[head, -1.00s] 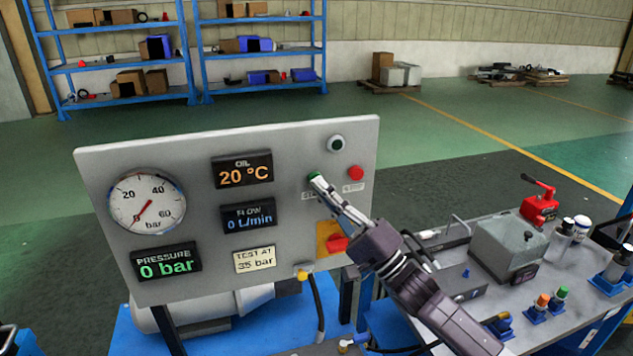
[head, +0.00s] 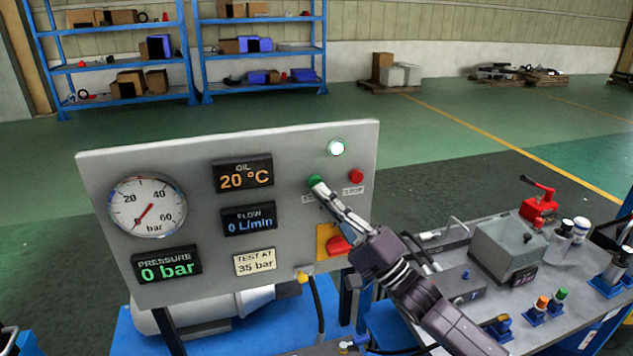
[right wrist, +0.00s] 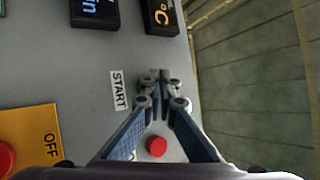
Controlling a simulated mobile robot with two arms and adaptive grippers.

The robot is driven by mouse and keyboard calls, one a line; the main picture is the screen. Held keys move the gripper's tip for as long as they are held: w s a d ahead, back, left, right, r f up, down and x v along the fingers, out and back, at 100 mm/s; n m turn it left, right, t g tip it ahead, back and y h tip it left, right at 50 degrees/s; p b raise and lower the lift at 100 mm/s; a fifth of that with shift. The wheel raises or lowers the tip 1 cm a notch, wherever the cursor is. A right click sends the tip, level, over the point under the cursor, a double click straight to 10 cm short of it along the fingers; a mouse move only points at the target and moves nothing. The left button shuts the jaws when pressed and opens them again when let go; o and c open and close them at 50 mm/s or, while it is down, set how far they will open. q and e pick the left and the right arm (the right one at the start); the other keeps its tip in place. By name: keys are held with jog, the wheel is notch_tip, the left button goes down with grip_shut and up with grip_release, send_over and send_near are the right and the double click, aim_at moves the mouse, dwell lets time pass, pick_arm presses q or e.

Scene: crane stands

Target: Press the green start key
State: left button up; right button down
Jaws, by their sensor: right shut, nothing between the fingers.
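The green start key (head: 315,181) is on the grey panel (head: 110,160), left of the red stop key (head: 356,176). My right gripper (head: 320,189) is shut and empty, with its fingertips at the green key and overlapping its lower part. In the right wrist view, the closed fingertips (right wrist: 163,88) cover the key beside the START label (right wrist: 117,90). Contact with the key cannot be told for certain. The round lamp (head: 337,148) above the keys is lit white. My left gripper is not clearly seen.
The panel also bears a gauge (head: 147,207) and displays reading 20 °C, 0 L/min and 0 bar. A red knob (head: 340,246) on a yellow plate sits below the keys. A bench (head: 455,262) with a grey box (head: 507,250) stands at the right.

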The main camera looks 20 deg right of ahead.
jog(key=shift+s, duration=0.15)
jog(key=s+p, duration=0.2)
jog(key=s, duration=0.3)
jog(key=shift+d, duration=0.1)
dwell(0.3)
dwell(0.5)
